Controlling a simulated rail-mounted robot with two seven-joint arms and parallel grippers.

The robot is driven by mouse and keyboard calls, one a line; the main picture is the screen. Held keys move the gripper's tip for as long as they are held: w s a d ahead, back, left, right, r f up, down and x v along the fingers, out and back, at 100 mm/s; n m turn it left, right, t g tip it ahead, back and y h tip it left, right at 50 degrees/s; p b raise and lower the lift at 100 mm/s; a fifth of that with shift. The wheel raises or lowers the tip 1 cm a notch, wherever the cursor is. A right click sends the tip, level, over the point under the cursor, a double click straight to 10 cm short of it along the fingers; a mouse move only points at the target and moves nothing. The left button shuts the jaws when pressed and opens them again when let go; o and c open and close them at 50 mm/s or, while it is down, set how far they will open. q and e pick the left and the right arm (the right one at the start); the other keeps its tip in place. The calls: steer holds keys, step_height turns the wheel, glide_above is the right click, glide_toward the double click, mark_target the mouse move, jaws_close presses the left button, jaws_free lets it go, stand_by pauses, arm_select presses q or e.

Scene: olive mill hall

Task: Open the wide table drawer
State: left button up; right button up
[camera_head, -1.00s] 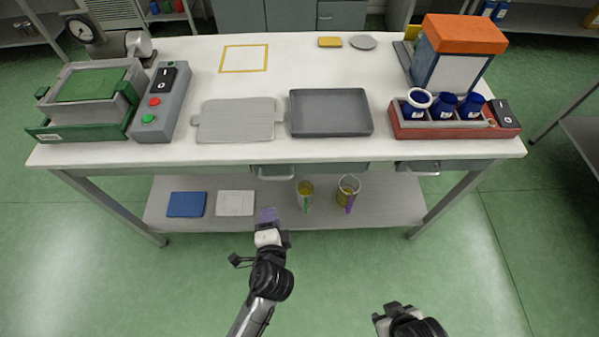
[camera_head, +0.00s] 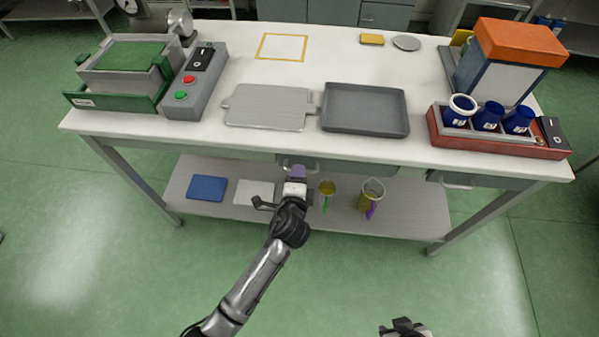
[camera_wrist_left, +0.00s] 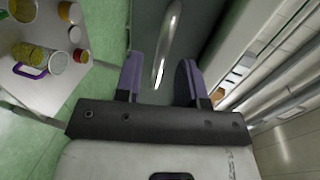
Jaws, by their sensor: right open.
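The wide drawer (camera_head: 350,168) is a grey front under the table's near edge, and it looks shut. Its metal bar handle (camera_head: 285,162) is partly hidden behind my left gripper (camera_head: 298,173). In the left wrist view the curved handle (camera_wrist_left: 169,40) reaches down between the purple fingers of my left gripper (camera_wrist_left: 160,82). The fingers are apart, with gaps beside the bar. The grey drawer front shows behind them. My right gripper (camera_head: 405,326) is open and empty at the bottom edge of the head view, far from the drawer and partly cut off.
A narrower drawer with its own handle (camera_head: 458,184) is at the right. The lower shelf (camera_head: 415,213) bears a blue item (camera_head: 207,188), a pale one (camera_head: 252,192) and two jugs (camera_head: 371,194). A grey tray (camera_head: 365,110) lies above on the table (camera_head: 330,65). The floor in front is clear.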

arm_select(q)
steer(key=shift+b+x, duration=0.3)
steer(key=shift+x, duration=1)
jaws_close()
